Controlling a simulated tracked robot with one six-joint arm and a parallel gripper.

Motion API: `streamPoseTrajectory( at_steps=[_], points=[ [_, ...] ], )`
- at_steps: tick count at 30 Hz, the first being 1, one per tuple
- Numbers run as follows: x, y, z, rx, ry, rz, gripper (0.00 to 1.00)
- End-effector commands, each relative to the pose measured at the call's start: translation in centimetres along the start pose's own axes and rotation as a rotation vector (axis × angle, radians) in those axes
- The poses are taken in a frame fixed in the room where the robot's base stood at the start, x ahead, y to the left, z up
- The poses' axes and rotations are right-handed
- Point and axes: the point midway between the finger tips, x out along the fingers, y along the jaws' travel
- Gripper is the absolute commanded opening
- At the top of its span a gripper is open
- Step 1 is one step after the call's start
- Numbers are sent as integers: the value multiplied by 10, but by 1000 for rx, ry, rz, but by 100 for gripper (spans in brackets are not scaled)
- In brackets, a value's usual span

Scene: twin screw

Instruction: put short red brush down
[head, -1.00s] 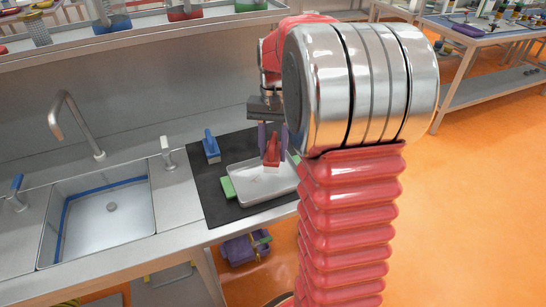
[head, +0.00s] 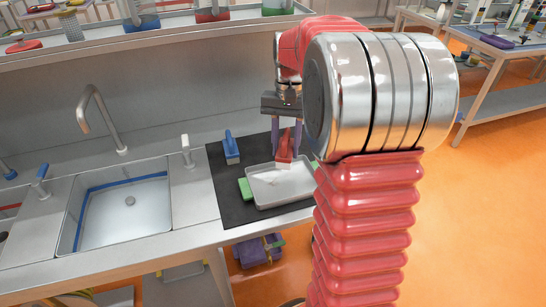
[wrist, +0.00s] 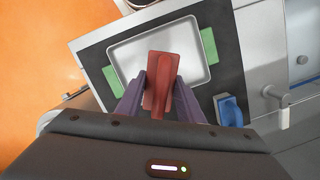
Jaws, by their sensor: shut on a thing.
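The short red brush (head: 285,146) is upright between the purple fingers of my gripper (head: 286,139), handle up and pale bristles down. In the wrist view the red brush (wrist: 160,82) is between the two fingertips of my gripper (wrist: 160,90), which is shut on it. The brush is over the back part of the grey metal tray (head: 285,195). The tray also shows in the wrist view (wrist: 194,31). I cannot tell whether the bristles touch the tray.
The tray is on a black mat (head: 229,204) with green blocks (head: 245,189) at its sides. A blue brush (head: 231,147) stands on the mat left of the tray. A sink (head: 120,215) with a tap is further left. Bare mat lies around the blue brush.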

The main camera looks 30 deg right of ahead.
Motion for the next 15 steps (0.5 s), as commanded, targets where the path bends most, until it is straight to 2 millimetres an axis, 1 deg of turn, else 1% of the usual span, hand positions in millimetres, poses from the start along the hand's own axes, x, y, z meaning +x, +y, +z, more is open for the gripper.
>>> streamPoseTrajectory(
  at_steps=[1,2,5,7,11,12,14,15],
  points=[
    [-3,-14,-5,-23,1,3,0],
    [-5,-21,-7,-36,1,5,0],
    [-13,-54,-16,-89,1,13,0],
    [-18,-79,-20,-129,1,20,0],
    [-27,-127,-24,-204,1,32,0],
    [-29,-142,-24,-227,1,35,0],
    [-32,-164,-23,-261,1,41,0],
    [-34,-179,-21,-284,2,45,0]
  ],
)
